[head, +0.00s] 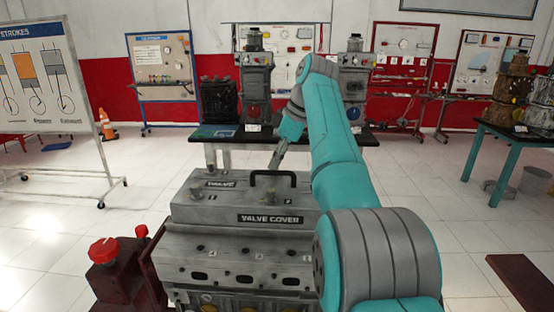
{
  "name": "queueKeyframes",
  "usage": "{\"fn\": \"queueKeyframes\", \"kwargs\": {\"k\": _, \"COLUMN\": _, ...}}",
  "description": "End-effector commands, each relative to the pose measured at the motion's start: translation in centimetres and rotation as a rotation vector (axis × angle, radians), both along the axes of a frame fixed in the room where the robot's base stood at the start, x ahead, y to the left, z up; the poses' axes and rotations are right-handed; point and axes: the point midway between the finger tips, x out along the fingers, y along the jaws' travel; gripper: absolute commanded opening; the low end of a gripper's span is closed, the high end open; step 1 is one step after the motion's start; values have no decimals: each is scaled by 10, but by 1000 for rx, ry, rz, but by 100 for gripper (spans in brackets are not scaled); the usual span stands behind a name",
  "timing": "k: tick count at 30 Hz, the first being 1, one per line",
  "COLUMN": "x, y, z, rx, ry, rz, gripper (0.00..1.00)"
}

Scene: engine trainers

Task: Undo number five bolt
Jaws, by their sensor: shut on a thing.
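The engine trainer stands in front of me in the head view, with a grey valve cover (205,208) on its top. A black handle (272,174) rises from the cover, and small dark bolts show on its top. My gripper (272,168) points down at the far side of the cover, right behind the handle. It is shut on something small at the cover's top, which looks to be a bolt. The handle and the small size hide the fingertips. I cannot read that bolt's number.
A red post with a red knob (103,251) stands at the engine's front left. A dark table (222,140) with engine parts stands behind. A whiteboard (50,80) on wheels is at left, another table (510,128) at right. The tiled floor between is free.

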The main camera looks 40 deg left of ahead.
Motion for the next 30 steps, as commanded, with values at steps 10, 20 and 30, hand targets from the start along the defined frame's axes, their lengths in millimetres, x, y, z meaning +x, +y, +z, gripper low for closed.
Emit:
{"fn": "queueKeyframes", "kwargs": {"k": 10, "x": 0, "y": -1, "z": -1, "rx": -3, "ry": 2, "rz": 1, "gripper": 0}}
{"fn": "queueKeyframes", "kwargs": {"k": 20, "x": 0, "y": -1, "z": -1, "rx": -2, "ry": 1, "rz": 1, "gripper": 45}}
{"fn": "queueKeyframes", "kwargs": {"k": 30, "x": 0, "y": 0, "z": 0, "rx": -1, "ry": 0, "rz": -1, "gripper": 45}}
